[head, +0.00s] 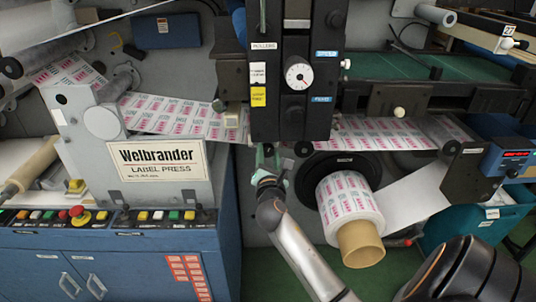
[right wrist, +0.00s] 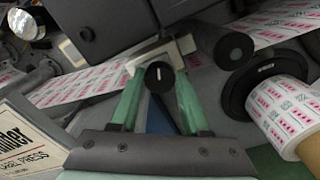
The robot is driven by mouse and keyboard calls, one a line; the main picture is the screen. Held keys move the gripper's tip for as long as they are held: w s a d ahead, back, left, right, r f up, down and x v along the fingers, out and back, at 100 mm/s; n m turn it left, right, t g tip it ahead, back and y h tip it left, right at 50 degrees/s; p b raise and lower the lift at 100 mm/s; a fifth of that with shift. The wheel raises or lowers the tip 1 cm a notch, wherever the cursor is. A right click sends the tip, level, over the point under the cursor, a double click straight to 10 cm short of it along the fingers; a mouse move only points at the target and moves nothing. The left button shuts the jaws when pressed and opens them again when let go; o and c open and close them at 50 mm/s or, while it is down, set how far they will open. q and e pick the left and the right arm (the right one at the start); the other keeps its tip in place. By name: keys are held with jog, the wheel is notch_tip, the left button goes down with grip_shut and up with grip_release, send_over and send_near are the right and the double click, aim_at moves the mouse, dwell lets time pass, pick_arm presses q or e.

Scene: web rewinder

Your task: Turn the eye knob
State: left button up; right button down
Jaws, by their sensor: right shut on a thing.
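The eye knob (right wrist: 159,76) is a small black round knob with a white line on its face, standing about upright in the right wrist view. It sits below a pale metal bracket (right wrist: 150,55). My right gripper (right wrist: 159,80) has its two green fingers on either side of the knob and is shut on it. In the head view my right gripper (head: 266,155) reaches up below the dark central column, left of the printed roll. The knob cannot be made out there. My left gripper is not in view.
A dark column (head: 292,75) with a white dial (head: 299,74) stands above my right gripper. A printed label roll (head: 349,205) on a brown core is close to its right. The Welbrander press panel (head: 150,165) is to the left. Printed web (head: 180,117) runs behind.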

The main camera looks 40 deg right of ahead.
jog(key=m, duration=0.4)
jog(key=shift+m, duration=0.3)
jog(key=m+b, duration=0.1)
jog(key=m, duration=0.4)
jog(key=shift+f+m+b, duration=0.1)
jog(key=shift+m+b, duration=0.2)
jog(key=shift+m, duration=0.1)
jog(key=shift+d, duration=0.1)
jog(key=shift+c, duration=1.9)
grip_release()
